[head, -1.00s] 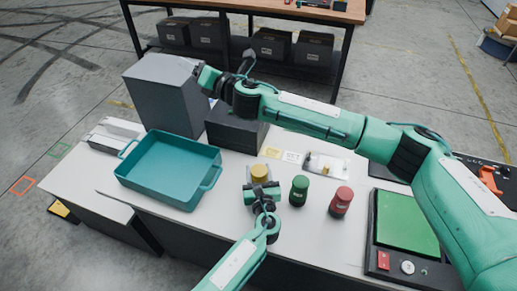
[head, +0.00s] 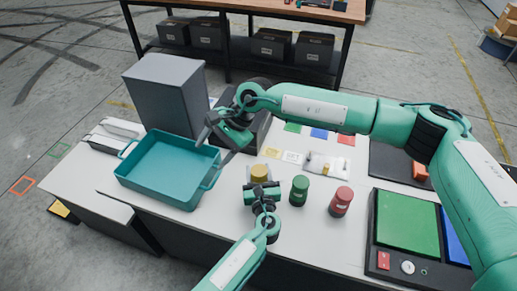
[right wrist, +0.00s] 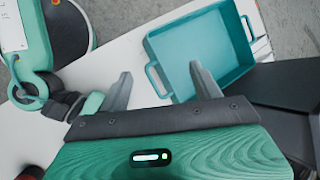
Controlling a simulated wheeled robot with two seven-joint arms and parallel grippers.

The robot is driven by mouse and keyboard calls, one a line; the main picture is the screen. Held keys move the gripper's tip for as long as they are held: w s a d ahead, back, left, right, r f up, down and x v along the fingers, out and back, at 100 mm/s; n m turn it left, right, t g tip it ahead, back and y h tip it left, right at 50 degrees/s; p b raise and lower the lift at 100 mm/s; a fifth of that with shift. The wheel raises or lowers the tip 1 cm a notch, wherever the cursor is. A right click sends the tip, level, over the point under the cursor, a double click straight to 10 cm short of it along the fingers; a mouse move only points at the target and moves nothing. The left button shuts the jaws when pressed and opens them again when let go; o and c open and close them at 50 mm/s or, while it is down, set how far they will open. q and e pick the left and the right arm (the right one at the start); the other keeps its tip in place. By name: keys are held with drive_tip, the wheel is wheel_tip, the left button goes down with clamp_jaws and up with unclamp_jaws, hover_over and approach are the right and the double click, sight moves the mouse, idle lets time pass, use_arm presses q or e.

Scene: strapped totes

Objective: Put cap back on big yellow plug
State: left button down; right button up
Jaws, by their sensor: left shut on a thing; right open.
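The big yellow plug (head: 259,172) stands upright on the table, right of the teal tray, with a pale grey part around its lower end. My left gripper (head: 258,188) is shut on it from the near side and hides part of its base. My right gripper (head: 217,136) is open and empty, above the tray's back right corner. I cannot make out a separate cap for the yellow plug.
The teal tray (head: 132,180) is empty. A green cylinder (head: 299,190) and a red cylinder (head: 341,201) stand to the right. A grey box (head: 165,95) and a dark box (head: 258,128) stand behind. A white item (head: 326,164) lies near small coloured cards. A button panel (head: 408,268) is at right.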

sight(258, 169)
drive_tip(key=w+d+f+n+h, duration=0.1)
drive_tip(key=d+h, duration=0.1)
drive_tip(key=d, duration=0.1)
drive_tip(key=w+d+f+n+t+h, duration=0.1)
drive_tip(key=d+h, duration=0.1)
drive_tip(key=d, duration=0.2)
drive_tip(key=w+d+f+n+h, duration=0.1)
drive_tip(key=d+h, duration=0.1)
drive_tip(key=d, duration=0.1)
drive_tip(key=shift+d+f+t+h, duration=0.2)
drive_tip(key=shift+d+t+h, duration=0.1)
drive_tip(key=shift+t, duration=0.1)
drive_tip(key=shift+w+d+h, duration=0.15)
drive_tip(key=shift+d+h, duration=0.15)
drive_tip(key=shift+d, duration=0.2)
drive_tip(key=shift+f, duration=0.1)
drive_tip(key=shift+f, duration=3.9)
drive_tip(key=shift+c, duration=0.5)
